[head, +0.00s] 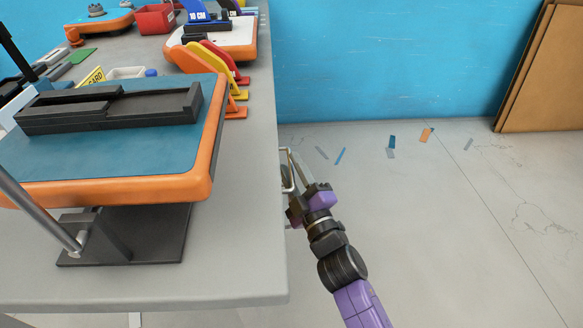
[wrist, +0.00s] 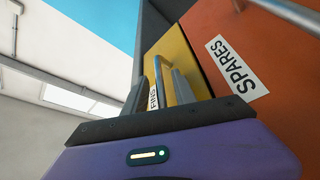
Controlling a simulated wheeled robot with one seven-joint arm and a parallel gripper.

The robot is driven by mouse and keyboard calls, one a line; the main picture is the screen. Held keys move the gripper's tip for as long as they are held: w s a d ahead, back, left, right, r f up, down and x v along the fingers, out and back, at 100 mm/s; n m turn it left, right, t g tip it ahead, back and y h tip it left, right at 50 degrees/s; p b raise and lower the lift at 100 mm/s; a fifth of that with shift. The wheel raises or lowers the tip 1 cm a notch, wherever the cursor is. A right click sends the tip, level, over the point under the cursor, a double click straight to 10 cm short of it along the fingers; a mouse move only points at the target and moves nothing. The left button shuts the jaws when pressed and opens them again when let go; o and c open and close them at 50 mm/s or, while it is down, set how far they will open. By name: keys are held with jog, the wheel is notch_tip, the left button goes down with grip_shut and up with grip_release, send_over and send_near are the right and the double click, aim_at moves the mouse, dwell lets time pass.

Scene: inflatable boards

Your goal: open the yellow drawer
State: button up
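The yellow drawer (wrist: 178,58) shows in the wrist view with a metal bar handle (wrist: 157,80) and a white label, partly covered by my gripper. My gripper (wrist: 160,92) is at this handle, with its two grey fingers apart and the bar between them. I see gaps beside the bar, so the fingers do not look closed on it. The drawer front looks roughly level with its neighbour. In the head view my gripper (head: 302,198) is beside the workbench's right edge, near a metal handle (head: 289,170); the drawer front is hidden there.
An orange drawer (wrist: 240,50) labelled SPARES, with its own bar handle (wrist: 283,14), sits right beside the yellow one in the wrist view. The grey workbench (head: 245,190) carries an orange-rimmed board (head: 60,165) and fins. The floor (head: 450,220) on the right is open.

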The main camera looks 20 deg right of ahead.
grip_shut()
dwell(1.5)
